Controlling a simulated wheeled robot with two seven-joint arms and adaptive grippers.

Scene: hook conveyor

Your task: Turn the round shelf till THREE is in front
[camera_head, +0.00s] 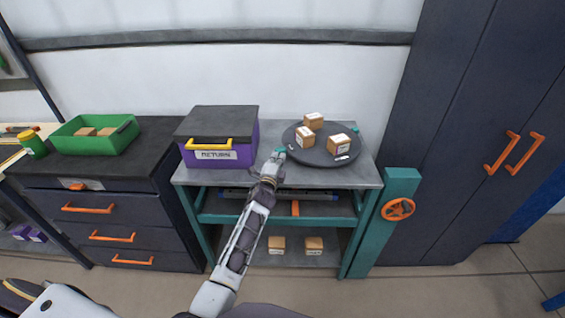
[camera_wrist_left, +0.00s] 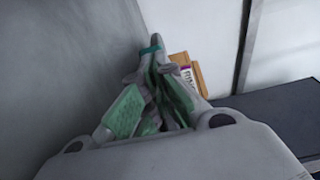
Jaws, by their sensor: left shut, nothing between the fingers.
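The round shelf (camera_head: 312,159) is a dark turntable on the right of the grey bench top, with three small cardboard boxes (camera_head: 314,121) on it. A white label (camera_head: 342,158) lies at its front right; its word is too small to read. A small teal knob (camera_head: 355,130) shows at its right rim. My left gripper (camera_head: 277,157) is shut and empty at the shelf's left rim, and I cannot tell whether it touches. In the left wrist view its fingers (camera_wrist_left: 152,68) are together, with a labelled box (camera_wrist_left: 188,72) just beyond. My right gripper is not in view.
A purple RETURN bin (camera_head: 216,157) with a dark lid stands close left of my gripper. A green tray (camera_head: 95,136) sits on the drawer cabinet further left. A teal post with an orange handwheel (camera_head: 397,209) and a tall dark cabinet (camera_head: 460,130) stand right.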

